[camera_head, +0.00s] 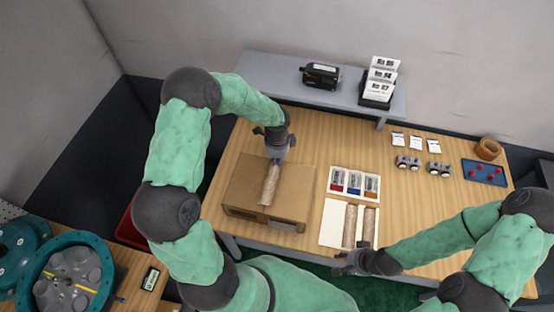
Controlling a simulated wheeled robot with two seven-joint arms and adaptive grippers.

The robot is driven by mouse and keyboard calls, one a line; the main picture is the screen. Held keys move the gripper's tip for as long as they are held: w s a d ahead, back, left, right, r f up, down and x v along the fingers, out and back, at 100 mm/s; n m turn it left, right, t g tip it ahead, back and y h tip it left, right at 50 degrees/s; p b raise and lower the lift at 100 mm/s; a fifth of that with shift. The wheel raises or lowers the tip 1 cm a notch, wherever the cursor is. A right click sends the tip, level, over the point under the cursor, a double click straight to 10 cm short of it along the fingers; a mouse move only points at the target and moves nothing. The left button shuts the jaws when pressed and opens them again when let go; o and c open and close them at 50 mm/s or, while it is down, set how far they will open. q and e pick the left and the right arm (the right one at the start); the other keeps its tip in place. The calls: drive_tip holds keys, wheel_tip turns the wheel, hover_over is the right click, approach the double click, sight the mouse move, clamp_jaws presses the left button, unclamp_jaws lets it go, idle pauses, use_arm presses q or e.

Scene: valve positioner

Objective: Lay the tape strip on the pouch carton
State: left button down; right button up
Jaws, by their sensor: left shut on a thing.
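The pouch carton (240,182) is a brown cardboard box on the left part of the wooden table. A brown tape strip (270,187) lies lengthwise over the carton's top. My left gripper (275,160) is shut on the far end of this strip. Whether the strip fully touches the carton cannot be told. Two more tape strips (350,226) (368,224) lie on a white sheet (331,222) right of the carton. My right gripper (352,260) is at the table's front edge, near the sheet's lower end; its fingers are too small to read.
A white tray (333,190) with colored packets stands right of the carton. Small metal parts (407,162), white cards (415,141), a blue tray (485,173) and a wooden cup (487,149) are at right. A grey shelf (273,68) spans the back.

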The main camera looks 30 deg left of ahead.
use_arm(q)
drive_tip(key=shift+f+b, duration=0.4)
drive_tip(key=shift+f, duration=0.1)
idle(1.3)
drive_tip(key=c, duration=1.3)
unclamp_jaws()
drive_tip(key=shift+c, duration=0.2)
wheel_tip(320, 180, up, 12)
